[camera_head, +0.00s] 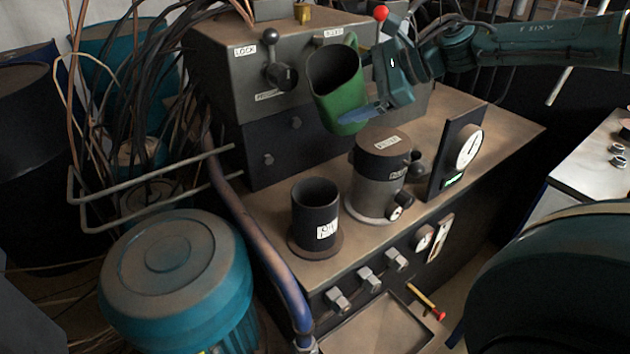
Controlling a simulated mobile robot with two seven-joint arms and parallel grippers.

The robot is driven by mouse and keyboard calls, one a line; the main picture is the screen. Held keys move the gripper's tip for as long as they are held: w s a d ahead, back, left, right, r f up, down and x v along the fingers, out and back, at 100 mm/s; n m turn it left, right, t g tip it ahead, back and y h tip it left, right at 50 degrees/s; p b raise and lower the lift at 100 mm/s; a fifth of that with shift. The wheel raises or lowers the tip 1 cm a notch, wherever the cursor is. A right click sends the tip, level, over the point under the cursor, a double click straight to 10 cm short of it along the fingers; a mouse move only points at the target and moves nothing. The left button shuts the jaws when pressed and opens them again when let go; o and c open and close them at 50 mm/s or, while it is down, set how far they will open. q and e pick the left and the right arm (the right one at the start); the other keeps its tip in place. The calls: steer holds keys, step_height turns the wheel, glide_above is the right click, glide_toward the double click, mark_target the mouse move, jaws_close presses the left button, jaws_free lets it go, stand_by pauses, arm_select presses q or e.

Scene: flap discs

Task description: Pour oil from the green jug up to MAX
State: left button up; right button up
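The green jug (346,108) is held in the air above the machine's bench top. Its wide, dark mouth faces up and toward me, and the jug looks tilted. My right gripper (372,98), on the arm from the right, is at the jug's right side with a bluish finger against its lower part. It appears shut on the jug; the exact contact is partly hidden. Below stands an open black cup (314,212) with a white label that I cannot read clearly. No oil stream shows, and I cannot make out a MAX mark. My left gripper is not in view.
A capped grey cylinder (376,186) stands right of the cup, beside an upright panel with a round gauge (468,148). A lever (275,62) marked LOCK is behind. A teal drum (176,280) is at front left. Cables hang left; a red-knobbed lever (381,14) rises near the gripper.

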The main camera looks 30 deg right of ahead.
steer(key=shift+s+a+r+n+h+p, duration=0.2)
steer(key=shift+a+n+h+p, duration=0.1)
steer(key=shift+p, duration=0.15)
steer(key=shift+a+n+t+h, duration=0.1)
steer(key=shift+n+t+h, duration=0.2)
steer(key=shift+t+h, duration=0.1)
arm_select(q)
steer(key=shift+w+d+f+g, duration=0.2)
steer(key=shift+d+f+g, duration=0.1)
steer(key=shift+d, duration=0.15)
arm_select(e)
steer(key=shift+s, duration=0.1)
arm_select(q)
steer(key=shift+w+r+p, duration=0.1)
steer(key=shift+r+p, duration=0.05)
steer(key=shift+p, duration=0.15)
arm_select(e)
steer(key=shift+n+h, duration=0.3)
steer(key=shift+n+t, duration=0.3)
steer(key=shift+t, duration=0.1)
arm_select(q)
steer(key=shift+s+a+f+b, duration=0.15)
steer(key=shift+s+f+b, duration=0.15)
steer(key=shift+b, duration=0.15)
arm_select(e)
steer(key=shift+a+f+h, duration=0.1)
steer(key=shift+f+h, duration=0.3)
steer(key=shift+f, duration=0.05)
